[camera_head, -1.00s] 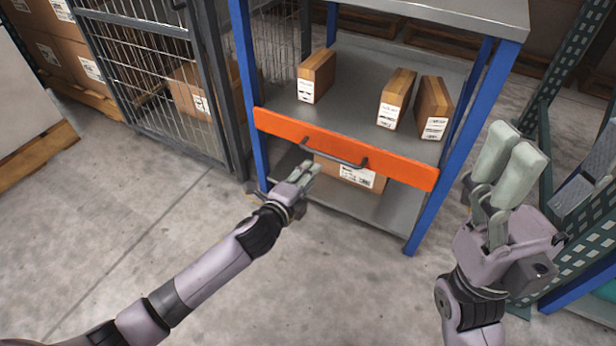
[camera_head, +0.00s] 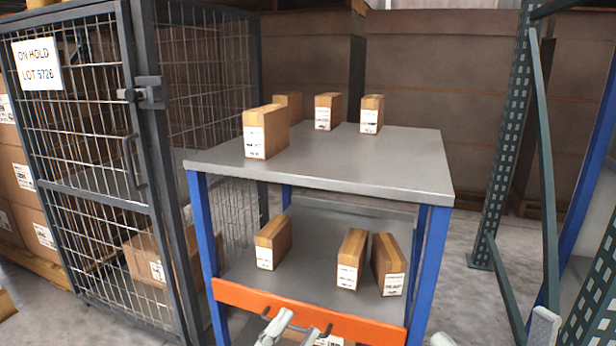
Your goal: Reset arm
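My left gripper (camera_head: 291,332) is at the bottom edge, in front of the orange front panel (camera_head: 365,325) of the shelf unit. Its two fingertips show with a gap between them and nothing in the gap. My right gripper (camera_head: 493,330) shows only as two pale fingertips, far apart, at the lower right. It looks open and empty. Both arms are otherwise out of view.
The shelf unit's grey top (camera_head: 330,160) holds several cartons, and its lower shelf (camera_head: 310,250) holds three more. A mesh cage (camera_head: 90,170) stands at the left with an on-hold sign (camera_head: 37,64). A green rack upright (camera_head: 500,150) stands at the right.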

